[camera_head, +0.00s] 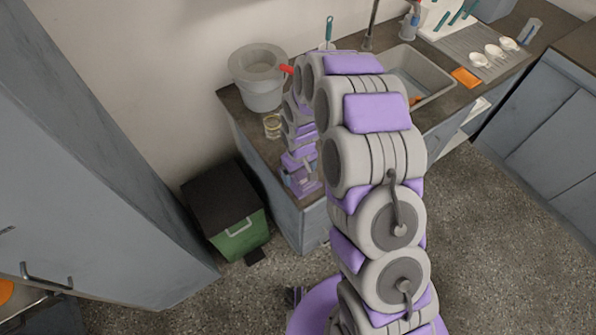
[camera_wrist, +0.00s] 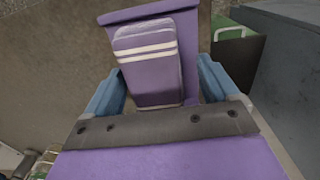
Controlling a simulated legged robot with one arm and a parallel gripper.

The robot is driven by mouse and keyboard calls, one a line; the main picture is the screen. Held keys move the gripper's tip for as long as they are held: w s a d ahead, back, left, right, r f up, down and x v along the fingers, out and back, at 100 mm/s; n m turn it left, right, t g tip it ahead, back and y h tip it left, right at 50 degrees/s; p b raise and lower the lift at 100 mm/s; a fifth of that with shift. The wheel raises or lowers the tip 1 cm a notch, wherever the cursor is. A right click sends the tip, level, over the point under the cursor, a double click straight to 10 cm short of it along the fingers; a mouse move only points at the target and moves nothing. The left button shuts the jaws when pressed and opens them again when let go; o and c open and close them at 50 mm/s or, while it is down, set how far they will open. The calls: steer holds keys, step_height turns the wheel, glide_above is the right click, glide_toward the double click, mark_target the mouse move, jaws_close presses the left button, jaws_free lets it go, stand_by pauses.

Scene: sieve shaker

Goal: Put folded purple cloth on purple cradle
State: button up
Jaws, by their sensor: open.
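In the wrist view, a folded purple cloth (camera_wrist: 152,68) with pale stripes rests on or against a purple cradle (camera_wrist: 135,13), whose wide edge shows behind it. I cannot tell how firmly it is seated. My gripper (camera_wrist: 160,75) is open, with one blue finger on each side of the cloth and slight gaps beside it.
A grey bucket (camera_head: 262,88) and a glass jar (camera_head: 272,125) stand on the counter (camera_head: 262,148). A green bin (camera_head: 238,235) with a dark lid stands on the floor at its left. A sink (camera_head: 425,75) lies behind my arm. Grey cabinets (camera_head: 95,190) close off the left.

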steer(key=shift+d, duration=0.1)
steer(key=shift+r, duration=0.1)
step_height(320, 180, up, 12)
steer(key=p, duration=0.3)
steer(key=s+d+r+m, duration=0.3)
steer(key=s+d+r, duration=0.6)
steer(key=s+r, duration=0.55)
steer(key=s+d+r+m+g, duration=0.1)
steer(key=s+d+r+m, duration=0.1)
steer(key=s, duration=0.7)
steer(key=s+d+r+m, duration=0.1)
steer(key=s+d+r, duration=0.2)
steer(key=s, duration=0.5)
steer(key=shift+s+r+m+g, duration=0.25)
steer(key=shift+s+m+g, duration=0.15)
